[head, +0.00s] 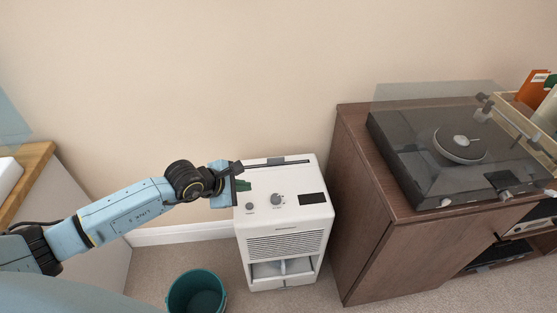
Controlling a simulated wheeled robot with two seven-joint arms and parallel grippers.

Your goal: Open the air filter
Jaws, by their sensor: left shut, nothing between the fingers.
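The air filter (287,243) is a white box-shaped unit standing on the carpet against the wall. Its top has knobs, a dark panel at the right and a dark slot along the back. Its front has a louvred grille with an opening below it. My left gripper (243,185) is at the left edge of the unit's top, with its fingers shut and empty. Whether it touches the top is hard to tell. The gripper hides part of the unit's top left corner. My right gripper is not in view.
A brown wooden cabinet (362,240) stands close to the right of the unit, with a turntable (460,143) under a clear cover on it. A teal bin (196,291) stands on the floor at the front left. A white cabinet with a wooden top (33,158) is at the left.

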